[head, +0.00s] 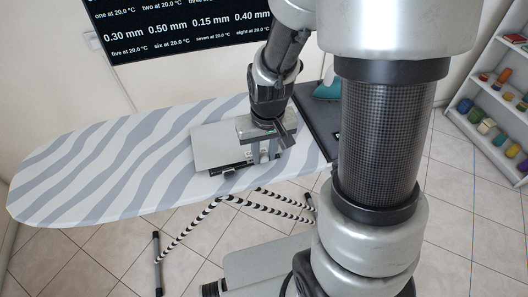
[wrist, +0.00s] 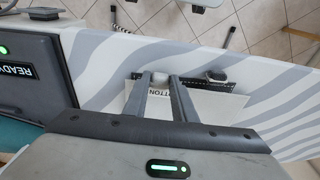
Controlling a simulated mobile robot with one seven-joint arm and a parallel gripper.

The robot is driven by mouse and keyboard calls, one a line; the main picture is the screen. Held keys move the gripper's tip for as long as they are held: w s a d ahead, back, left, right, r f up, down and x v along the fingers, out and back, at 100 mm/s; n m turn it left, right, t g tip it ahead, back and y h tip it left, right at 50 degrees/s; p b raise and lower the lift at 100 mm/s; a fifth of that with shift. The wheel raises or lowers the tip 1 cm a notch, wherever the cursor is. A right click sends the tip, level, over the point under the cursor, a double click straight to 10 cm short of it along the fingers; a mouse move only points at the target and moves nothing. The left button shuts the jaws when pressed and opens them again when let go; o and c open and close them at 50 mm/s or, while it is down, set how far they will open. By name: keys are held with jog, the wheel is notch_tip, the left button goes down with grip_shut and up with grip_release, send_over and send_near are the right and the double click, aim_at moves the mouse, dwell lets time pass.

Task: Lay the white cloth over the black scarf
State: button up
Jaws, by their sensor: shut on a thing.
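The white cloth (head: 218,142) lies on the striped ironing board (head: 90,160), right of its middle. It is flat and pale, with part of a printed word, and also shows in the wrist view (wrist: 205,112). A dark band with pale marks (wrist: 232,86) shows along its edge; I take it for the black scarf, mostly hidden beneath the cloth. My gripper (head: 263,155) reaches down at the cloth's right part. In the wrist view its fingers (wrist: 161,82) are close together on a pale bit, apparently the cloth's edge; the exact hold is unclear.
A dark unit (wrist: 22,75) marked READY stands at the board's right end, with a teal iron (head: 328,90) on it. Shelves (head: 495,105) stand at the right. A black screen (head: 180,28) hangs behind. The board's left half is clear.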

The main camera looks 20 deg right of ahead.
jog(key=shift+f+b, duration=0.4)
jog(key=shift+f, duration=0.05)
jog(key=o, duration=1.1)
jog(key=shift+c, duration=0.2)
jog(key=shift+r, duration=0.15)
notch_tip(320, 180, up, 7)
jog(key=p, duration=0.5)
jog(key=shift+p, duration=0.35)
jog(key=shift+r, duration=0.2)
jog(key=s+r+t+p, duration=0.2)
jog(key=s+r, duration=0.4)
jog(key=r, duration=0.6)
jog(key=s+r+t+p, duration=0.1)
jog(key=s+r+p, duration=0.2)
jog(key=r, duration=1)
jog(key=s, duration=0.2)
jog(key=shift+s+r+t, duration=0.15)
jog(key=shift+s+t, duration=0.2)
jog(key=shift+t, duration=0.05)
